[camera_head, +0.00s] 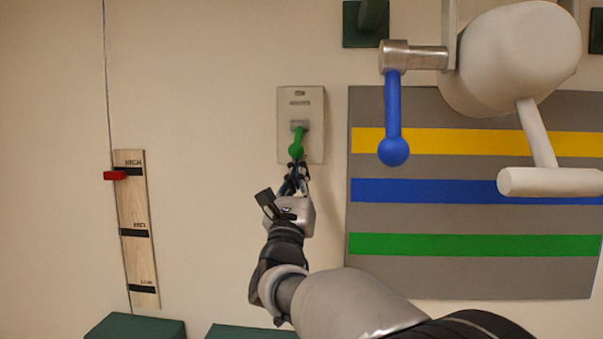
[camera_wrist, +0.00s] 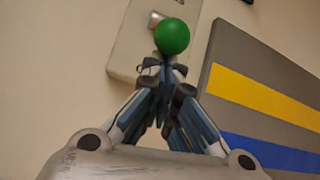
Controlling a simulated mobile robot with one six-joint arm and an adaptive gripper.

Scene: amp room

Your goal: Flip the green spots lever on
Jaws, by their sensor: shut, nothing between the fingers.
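The green lever (camera_head: 297,148) sticks out of a pale switch plate (camera_head: 314,142) on the wall and hangs downward, with a round green knob at its end. My gripper (camera_head: 299,169) is shut and empty, with its fingertips just below the knob. In the wrist view the green knob (camera_wrist: 172,37) sits right beyond the fingertips of my gripper (camera_wrist: 164,68), in front of the plate (camera_wrist: 127,62). I cannot tell whether the fingertips touch the knob.
A blue-knobbed lever (camera_head: 393,120) on a metal shaft hangs at the upper right, beside a large pale fixture (camera_head: 510,55). A grey panel with coloured stripes (camera_head: 450,222) is right of the plate. A wooden scale with a red slider (camera_head: 116,175) is left. Wall between is clear.

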